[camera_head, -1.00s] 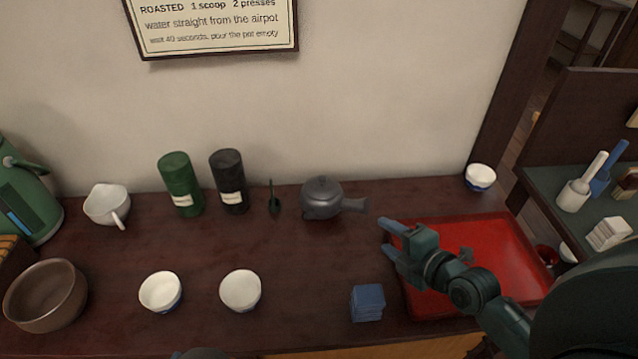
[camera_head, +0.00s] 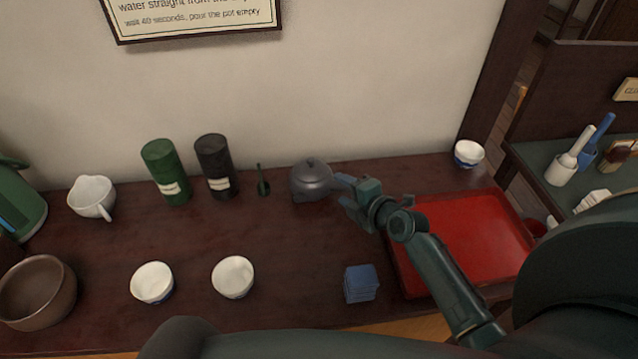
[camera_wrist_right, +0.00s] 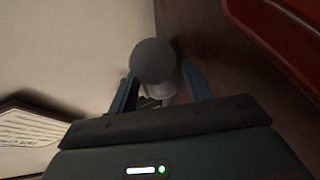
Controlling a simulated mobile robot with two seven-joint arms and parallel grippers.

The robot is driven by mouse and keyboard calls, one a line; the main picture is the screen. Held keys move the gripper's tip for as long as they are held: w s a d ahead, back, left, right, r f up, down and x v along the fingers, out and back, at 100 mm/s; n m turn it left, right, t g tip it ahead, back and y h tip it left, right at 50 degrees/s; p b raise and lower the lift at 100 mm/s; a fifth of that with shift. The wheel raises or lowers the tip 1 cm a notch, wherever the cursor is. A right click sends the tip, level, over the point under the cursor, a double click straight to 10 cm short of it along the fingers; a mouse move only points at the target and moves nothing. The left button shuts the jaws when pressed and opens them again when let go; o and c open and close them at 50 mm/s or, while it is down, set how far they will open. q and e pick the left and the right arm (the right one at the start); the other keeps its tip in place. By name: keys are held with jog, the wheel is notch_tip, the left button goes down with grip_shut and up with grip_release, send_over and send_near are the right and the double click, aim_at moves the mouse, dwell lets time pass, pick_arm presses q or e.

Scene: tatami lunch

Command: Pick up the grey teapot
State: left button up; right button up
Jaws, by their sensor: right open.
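The grey teapot (camera_head: 310,181) stands on the dark wooden counter against the wall in the head view. Its side handle points right, toward my right gripper (camera_head: 343,187). My right gripper is open at the handle, partly hiding it. In the right wrist view the round end of the handle (camera_wrist_right: 154,62) shows between the two blue fingers of my right gripper (camera_wrist_right: 160,88). Whether the fingers touch the handle I cannot tell. My left gripper is not visible; only a dark arm part shows at the bottom of the head view.
A red tray (camera_head: 465,240) lies under my right forearm. A black canister (camera_head: 215,167), a green canister (camera_head: 166,172) and a small green scoop (camera_head: 263,181) stand left of the teapot.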

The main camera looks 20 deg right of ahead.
jog(key=shift+x, duration=0.8)
jog(key=shift+c, duration=0.3)
grip_shut()
jog(key=shift+r, duration=0.15)
